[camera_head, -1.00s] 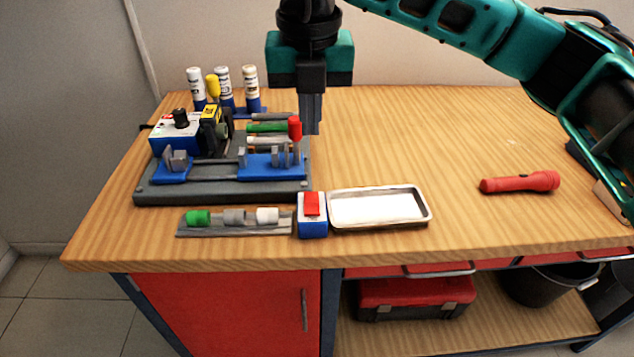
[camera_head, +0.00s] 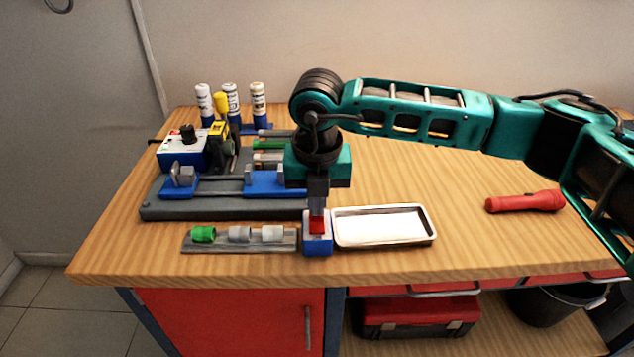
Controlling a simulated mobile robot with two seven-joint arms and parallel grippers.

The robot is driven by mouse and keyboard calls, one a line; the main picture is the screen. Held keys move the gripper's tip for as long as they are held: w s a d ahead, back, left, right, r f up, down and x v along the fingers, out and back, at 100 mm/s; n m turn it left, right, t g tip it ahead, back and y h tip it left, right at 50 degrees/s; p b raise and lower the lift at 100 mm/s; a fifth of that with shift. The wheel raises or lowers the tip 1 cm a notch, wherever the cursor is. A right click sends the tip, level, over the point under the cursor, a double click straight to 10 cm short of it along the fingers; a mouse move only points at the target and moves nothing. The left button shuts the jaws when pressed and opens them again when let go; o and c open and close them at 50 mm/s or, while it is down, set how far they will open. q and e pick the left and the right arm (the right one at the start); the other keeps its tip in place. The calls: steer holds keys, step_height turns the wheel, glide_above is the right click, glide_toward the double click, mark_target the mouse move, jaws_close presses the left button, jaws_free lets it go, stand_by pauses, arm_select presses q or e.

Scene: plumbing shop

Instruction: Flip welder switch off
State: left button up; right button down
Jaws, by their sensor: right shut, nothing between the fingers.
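A small blue and white switch box (camera_head: 318,246) with a red rocker (camera_head: 317,226) stands near the table's front edge. My right gripper (camera_head: 317,212) points straight down at it, shut and empty. Its fingertips are at the red rocker and cover its back part; I cannot tell if they touch it. The rocker's tilt cannot be made out. The welder unit (camera_head: 184,149), a white and blue box with a black knob, sits at the left on a grey base (camera_head: 220,208) with blue clamps. My left gripper is not in view.
A white tray (camera_head: 384,226) stands just right of the switch box. A grey rack (camera_head: 240,240) with green, grey and white fittings lies to its left. Several bottles (camera_head: 231,104) stand at the back left. A red flashlight (camera_head: 525,201) lies right; the table's middle right is clear.

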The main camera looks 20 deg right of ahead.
steer(key=shift+f, duration=0.2)
steer(key=shift+w+f+b, duration=0.15)
steer(key=shift+f+b, duration=0.25)
steer(key=shift+b, duration=0.25)
steer(key=shift+r, duration=0.2)
steer(key=shift+s+a, duration=0.2)
steer(key=shift+s, duration=0.55)
steer(key=shift+s+r, duration=0.1)
steer(key=shift+r+p, duration=0.15)
steer(key=shift+p, duration=0.15)
